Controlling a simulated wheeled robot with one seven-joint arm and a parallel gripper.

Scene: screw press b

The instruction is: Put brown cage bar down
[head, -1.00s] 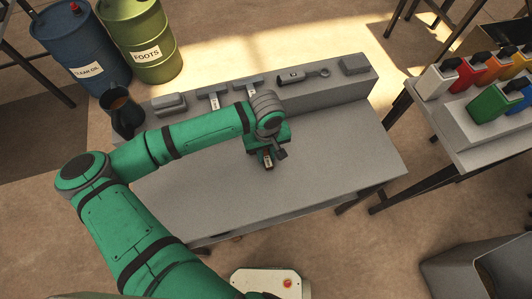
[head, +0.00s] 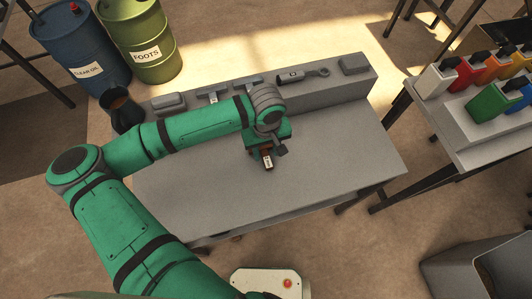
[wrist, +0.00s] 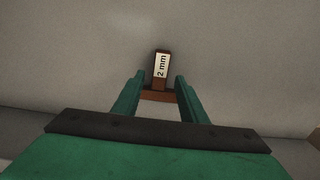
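The brown cage bar (wrist: 161,72) carries a white label reading "2 mm". In the wrist view its wider brown end spans the gap between the two green fingers of my gripper (wrist: 159,88), which are shut on it. The labelled part points away, beyond the fingertips. In the head view the bar (head: 267,160) shows just below my gripper (head: 265,150), over the middle of the grey bench (head: 330,165). I cannot tell whether the bar touches the bench top.
A raised ledge at the bench's back holds a grey block (head: 354,64), a wrench-like tool (head: 304,75) and other grey pieces. A dark jug (head: 122,108) stands at the left. The bench top right of my gripper is clear. Coloured containers (head: 492,104) stand on a table at right.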

